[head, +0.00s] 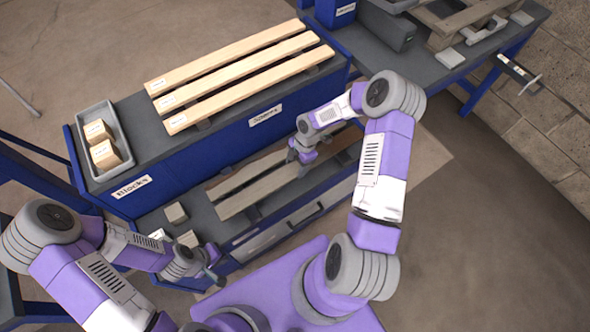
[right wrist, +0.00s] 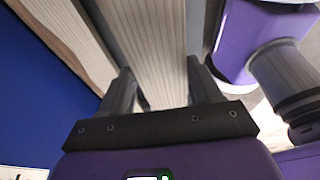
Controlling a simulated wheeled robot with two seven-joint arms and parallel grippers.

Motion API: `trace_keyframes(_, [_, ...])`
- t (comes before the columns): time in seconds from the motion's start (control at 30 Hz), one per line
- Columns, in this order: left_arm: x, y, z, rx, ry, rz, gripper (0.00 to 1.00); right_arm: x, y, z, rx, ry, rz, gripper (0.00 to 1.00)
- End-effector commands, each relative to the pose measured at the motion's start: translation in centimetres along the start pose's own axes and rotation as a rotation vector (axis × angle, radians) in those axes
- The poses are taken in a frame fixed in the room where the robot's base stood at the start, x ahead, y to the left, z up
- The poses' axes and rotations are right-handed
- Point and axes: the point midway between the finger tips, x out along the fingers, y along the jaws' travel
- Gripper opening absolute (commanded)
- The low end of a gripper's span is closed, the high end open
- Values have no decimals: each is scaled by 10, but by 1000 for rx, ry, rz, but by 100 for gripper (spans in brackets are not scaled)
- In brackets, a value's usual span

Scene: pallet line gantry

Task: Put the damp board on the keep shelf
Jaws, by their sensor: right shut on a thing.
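Weathered boards lie on the lower grey shelf (head: 180,228): a browner one (head: 238,178) at the back and a greyer one (head: 262,190) in front. I cannot tell which is the damp board. My right gripper (head: 302,166) reaches down to the greyer board and is shut on it. In the right wrist view that board (right wrist: 148,45) runs between the two fingers (right wrist: 165,90), with another board (right wrist: 65,35) beside it on the left. My left gripper (head: 214,272) hangs near the lower shelf's front left; its jaws are too small to read. No label reading keep is legible.
Three pale boards (head: 235,75) lie on the upper blue-sided bench (head: 150,130). A grey tray (head: 82,122) holds blocks at its left end, above a label reading Blocks. Small blocks (head: 175,212) stand on the lower shelf's left. Another bench (head: 425,72) stands at the upper right.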

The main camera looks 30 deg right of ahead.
Motion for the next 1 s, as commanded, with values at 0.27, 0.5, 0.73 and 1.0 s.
trace_keyframes(0.27, [12, -4, -1, 0, 0, 0, 0, 32, 1, 8, 0, 0, 1, 23])
trace_keyframes(0.5, [12, -4, -1, 0, 1, 0, 0, 37, 1, 10, 0, -1, 3, 23])
trace_keyframes(0.73, [14, -5, -1, 0, 1, 0, 0, 39, 0, 11, 1, -1, 2, 71])
trace_keyframes(1.0, [14, -5, -1, 0, 1, 0, 0, 39, 0, 11, 1, -1, 2, 89])
